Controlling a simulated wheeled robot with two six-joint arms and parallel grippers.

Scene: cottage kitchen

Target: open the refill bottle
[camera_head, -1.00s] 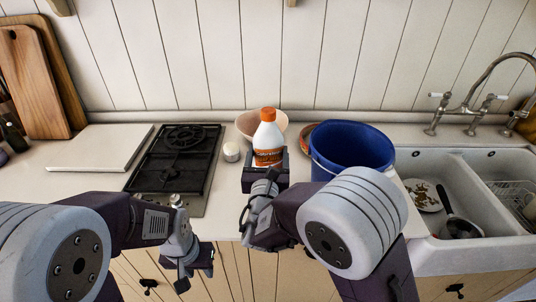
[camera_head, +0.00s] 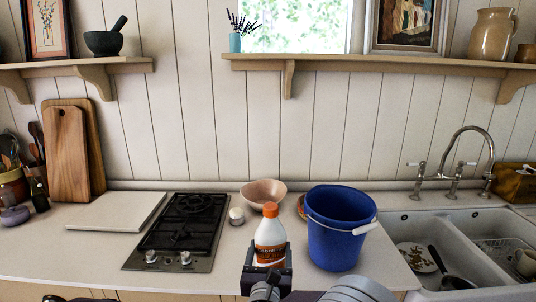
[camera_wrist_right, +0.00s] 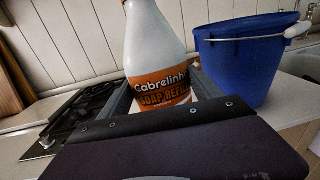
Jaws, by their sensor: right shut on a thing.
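The refill bottle (camera_head: 270,232) is white with an orange cap (camera_head: 270,209) and an orange label. It stands upright at the front of the counter, left of the blue bucket. The cap is on. My right gripper (camera_head: 267,256) is shut around the bottle's lower part, and its jaws hide the base. In the right wrist view the bottle (camera_wrist_right: 155,45) shows between the jaws with the label facing the camera; its top is cut off by the frame.
The blue bucket (camera_head: 337,244) stands close on the right of the bottle. A pink bowl (camera_head: 263,192) is behind it, and a small white jar (camera_head: 236,216) is to its left. The black hob (camera_head: 184,225) lies further left, the sink (camera_head: 440,243) at right.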

